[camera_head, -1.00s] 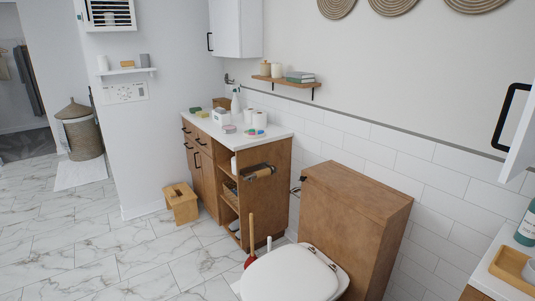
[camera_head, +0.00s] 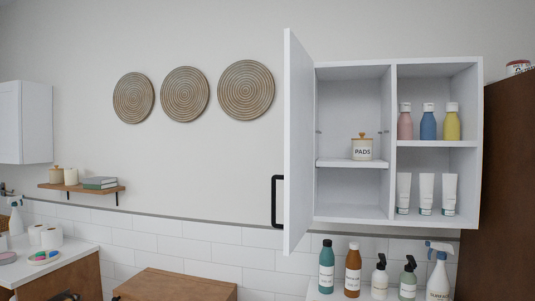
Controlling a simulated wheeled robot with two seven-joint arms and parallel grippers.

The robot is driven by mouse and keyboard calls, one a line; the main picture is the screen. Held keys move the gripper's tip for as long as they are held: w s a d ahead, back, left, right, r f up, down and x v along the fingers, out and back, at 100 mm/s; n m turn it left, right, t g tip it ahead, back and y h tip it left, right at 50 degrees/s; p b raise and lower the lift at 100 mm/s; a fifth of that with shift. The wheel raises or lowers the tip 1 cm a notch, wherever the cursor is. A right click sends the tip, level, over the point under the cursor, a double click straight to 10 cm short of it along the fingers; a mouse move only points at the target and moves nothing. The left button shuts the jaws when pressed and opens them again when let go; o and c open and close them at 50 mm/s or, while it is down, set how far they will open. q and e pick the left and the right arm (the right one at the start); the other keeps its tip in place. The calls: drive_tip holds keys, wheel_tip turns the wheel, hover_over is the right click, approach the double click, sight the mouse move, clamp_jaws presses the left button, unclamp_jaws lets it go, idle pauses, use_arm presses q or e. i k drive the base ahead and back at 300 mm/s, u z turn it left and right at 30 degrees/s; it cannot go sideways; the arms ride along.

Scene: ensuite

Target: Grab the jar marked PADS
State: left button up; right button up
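The jar marked PADS (camera_head: 362,149) is a small cream jar with a wooden lid and knob. It stands upright on the middle shelf in the left compartment of the white wall cabinet (camera_head: 438,228). The cabinet's left door (camera_head: 297,150), with a black handle (camera_head: 276,202), stands open and points out toward me. The jar is in plain sight beyond the door. Neither of my grippers is in view.
Pink, blue and yellow bottles (camera_head: 428,124) and several white tubes (camera_head: 426,190) fill the right compartment. Several bottles (camera_head: 353,270) stand on the counter below. A tall brown cabinet (camera_head: 505,190) is at the right. A wooden shelf (camera_head: 82,187) hangs at left.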

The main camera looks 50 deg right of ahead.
sight(362, 149)
drive_tip(key=u, duration=0.8)
drive_tip(key=i, duration=1.15)
drive_tip(key=z, duration=4.85)
drive_tip(key=i, duration=1.8)
drive_tip(key=u, duration=0.05)
